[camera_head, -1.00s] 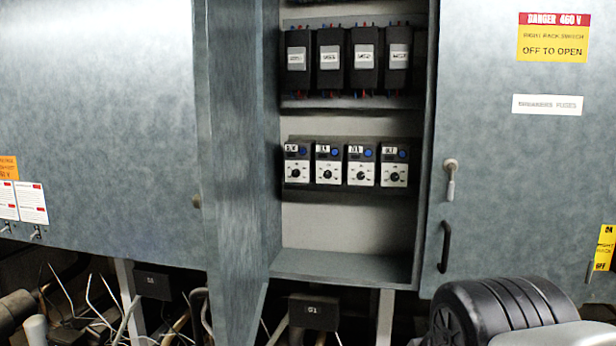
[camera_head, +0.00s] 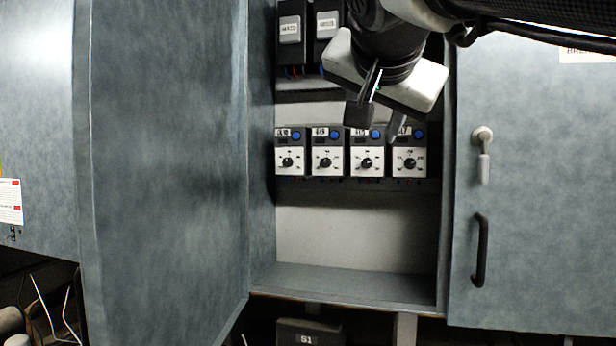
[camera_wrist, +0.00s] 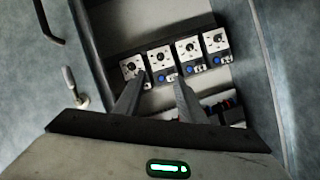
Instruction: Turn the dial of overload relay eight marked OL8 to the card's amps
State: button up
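Several overload relays with white faces, black dials and blue buttons sit in a row in the open cabinet. Their labels are too small to read surely, so I cannot tell which is OL8. In the head view the rightmost relay has a dial (camera_head: 410,163), and the one left of it has another dial (camera_head: 367,163). My gripper (camera_head: 380,118) is in front of the row's right part, fingers apart and empty. In the wrist view the row appears inverted beyond my gripper (camera_wrist: 159,77), with the left-end dial (camera_wrist: 131,69) near one fingertip. No amps card is identifiable.
Black contactors (camera_head: 291,30) sit above the relays. The open cabinet door (camera_head: 165,160) stands at the left. A closed door with a latch (camera_head: 483,155) and black handle (camera_head: 480,250) is at the right. The cabinet's lower part (camera_head: 345,235) is empty.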

aim_at(367, 162)
jog(key=x, duration=1.7)
grip_shut()
